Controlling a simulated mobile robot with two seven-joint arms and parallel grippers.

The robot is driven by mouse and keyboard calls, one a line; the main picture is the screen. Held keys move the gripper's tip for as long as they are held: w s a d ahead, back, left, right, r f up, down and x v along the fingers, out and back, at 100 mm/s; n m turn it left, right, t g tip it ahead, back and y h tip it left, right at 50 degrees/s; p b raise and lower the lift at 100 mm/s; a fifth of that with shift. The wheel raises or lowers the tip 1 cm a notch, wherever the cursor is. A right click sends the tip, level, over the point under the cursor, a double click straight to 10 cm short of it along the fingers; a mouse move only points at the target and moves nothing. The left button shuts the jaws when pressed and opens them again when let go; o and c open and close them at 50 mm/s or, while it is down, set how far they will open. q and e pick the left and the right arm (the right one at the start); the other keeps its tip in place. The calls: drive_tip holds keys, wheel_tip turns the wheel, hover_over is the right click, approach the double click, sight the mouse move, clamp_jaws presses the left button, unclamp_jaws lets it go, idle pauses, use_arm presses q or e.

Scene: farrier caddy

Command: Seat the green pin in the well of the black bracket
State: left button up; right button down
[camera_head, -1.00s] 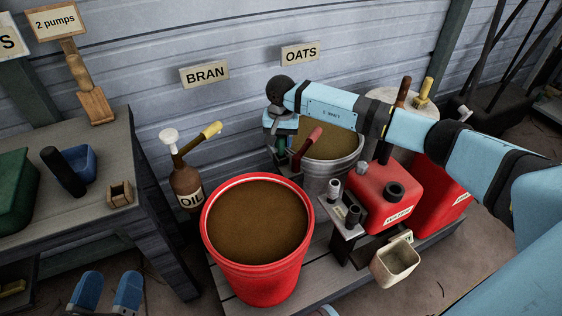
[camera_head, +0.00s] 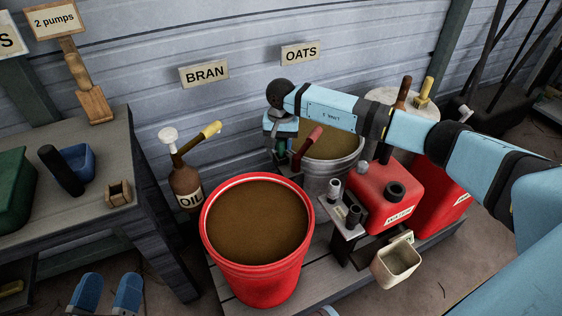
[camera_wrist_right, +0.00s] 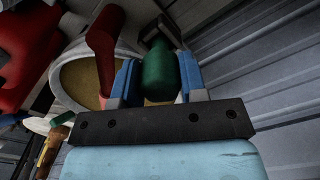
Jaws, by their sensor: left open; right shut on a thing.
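My right gripper (camera_head: 281,147) is shut on the green pin, which shows between its blue fingers in the right wrist view (camera_wrist_right: 158,72). In the head view the pin (camera_head: 281,146) is mostly hidden by the gripper. A dark bracket-like part (camera_wrist_right: 161,30) lies just beyond the pin's far end in the wrist view, and its dark edge (camera_head: 290,172) shows below the gripper behind the red bucket. I cannot tell whether the pin touches it or is in its well. My left gripper (camera_head: 108,292) is open and empty at the lower left.
The red bucket of bran (camera_head: 257,228) stands in front of my right gripper. A red handle (camera_head: 307,147) and the metal oats bucket (camera_head: 325,172) are close on its right. The oil bottle (camera_head: 186,180) is to the left. A grey stand (camera_head: 343,216) holds several small cylinders.

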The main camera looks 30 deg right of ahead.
use_arm(q)
drive_tip(key=shift+f+b, duration=0.6)
drive_tip(key=shift+f, duration=0.15)
use_arm(e)
drive_tip(key=shift+f, duration=0.95)
drive_tip(key=c, duration=0.6)
unclamp_jaws()
use_arm(q)
drive_tip(key=shift+f, duration=0.1)
use_arm(e)
drive_tip(key=shift+f, duration=0.1)
use_arm(q)
wheel_tip(320, 180, up, 5)
drive_tip(key=p, duration=0.4)
drive_tip(key=shift+p, duration=0.3)
use_arm(e)
wheel_tip(320, 180, up, 14)
